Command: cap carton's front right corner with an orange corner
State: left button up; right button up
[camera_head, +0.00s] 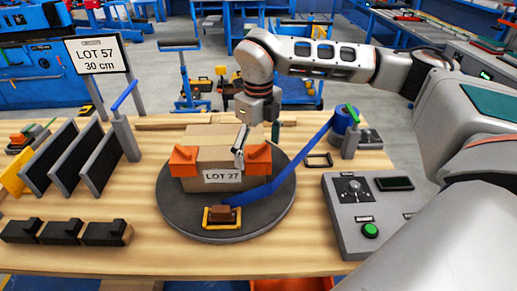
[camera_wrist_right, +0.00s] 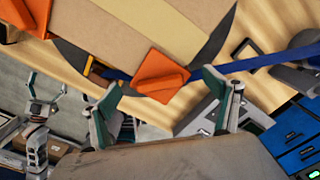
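My right gripper (camera_head: 240,150) is at the carton's front right. In the wrist view its fingers (camera_wrist_right: 163,88) are spread either side of the orange corner, with gaps on both sides. My left gripper (camera_wrist_right: 47,86) shows small at the wrist view's left, fingers apart and empty.
A blue strap (camera_head: 290,165) runs from a blue roll (camera_head: 339,119) across the turntable to a brown block in a yellow frame (camera_head: 222,215). A control box (camera_head: 370,208) stands right. Black panels (camera_head: 52,160) and several black blocks (camera_head: 65,232) are left.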

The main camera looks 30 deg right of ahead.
jog(key=shift+r, duration=0.15)
notch_tip(320, 180, up, 12)
dwell(0.6)
jog(key=shift+s+f, duration=0.1)
jog(key=shift+f, duration=0.1)
